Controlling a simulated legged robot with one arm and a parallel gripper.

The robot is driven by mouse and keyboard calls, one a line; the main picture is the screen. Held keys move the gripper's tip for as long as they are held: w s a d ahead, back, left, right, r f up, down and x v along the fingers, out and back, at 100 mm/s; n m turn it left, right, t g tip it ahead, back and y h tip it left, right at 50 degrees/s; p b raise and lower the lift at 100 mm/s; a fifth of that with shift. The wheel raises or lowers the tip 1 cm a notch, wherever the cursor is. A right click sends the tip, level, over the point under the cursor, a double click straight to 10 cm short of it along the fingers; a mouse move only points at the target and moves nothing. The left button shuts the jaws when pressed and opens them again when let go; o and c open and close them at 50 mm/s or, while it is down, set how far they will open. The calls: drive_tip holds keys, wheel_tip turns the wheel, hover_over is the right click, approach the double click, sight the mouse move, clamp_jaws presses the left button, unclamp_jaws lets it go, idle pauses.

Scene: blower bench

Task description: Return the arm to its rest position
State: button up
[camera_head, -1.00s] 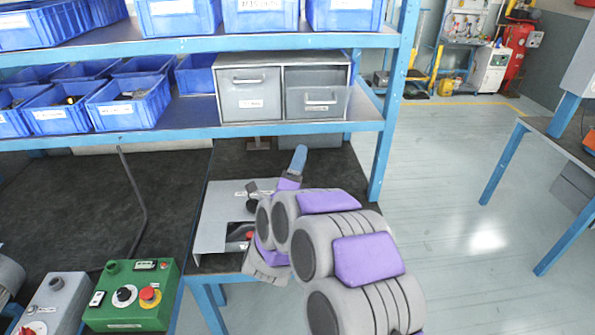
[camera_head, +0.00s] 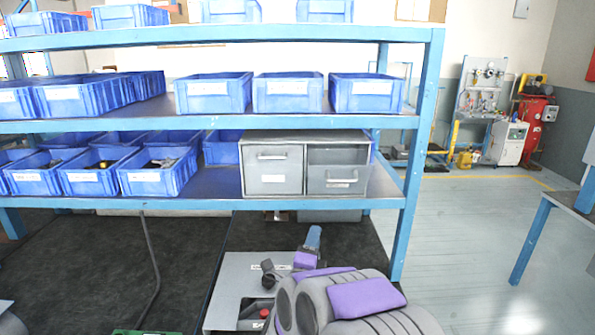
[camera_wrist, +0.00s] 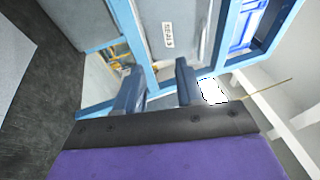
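My arm, grey with purple covers, rises from the bottom of the head view and is bent. My gripper (camera_head: 313,238) shows as a blue tip above a grey metal panel (camera_head: 240,275) on the dark bench, below the shelf. In the wrist view, the two blue fingers of my gripper (camera_wrist: 158,86) stand apart with nothing between them. A grey labelled drawer face (camera_wrist: 185,30) and blue shelf frame lie beyond the fingers. Part of the panel is hidden behind my arm.
A blue shelf rack (camera_head: 428,130) carries several blue bins (camera_head: 158,177) and a grey drawer cabinet (camera_head: 274,170) close behind my gripper. Open floor (camera_head: 460,240) lies to the right. A blue-legged table (camera_head: 532,238) stands at the right edge.

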drive_tip(key=s+a+f+n+g+y, duration=0.1)
drive_tip(key=s+f+n+g+y, duration=0.1)
drive_tip(key=s+n+g+y, duration=0.4)
drive_tip(key=s+a+f+n+g+y, duration=0.2)
drive_tip(key=s+f+n+g+y, duration=0.15)
drive_tip(key=s+n, duration=0.5)
drive_tip(key=s+d+n+g+h, duration=0.1)
drive_tip(key=s+d+g, duration=0.3)
drive_tip(key=s, duration=0.7)
drive_tip(key=s+d+n+g+h, duration=0.1)
drive_tip(key=s+d+n+g, duration=0.3)
drive_tip(key=s, duration=0.7)
drive_tip(key=s+d+n+g+h, duration=0.1)
drive_tip(key=s+d+g, duration=0.3)
drive_tip(key=s, duration=0.8)
drive_tip(key=shift+f+n, duration=0.35)
drive_tip(key=shift+n, duration=0.5)
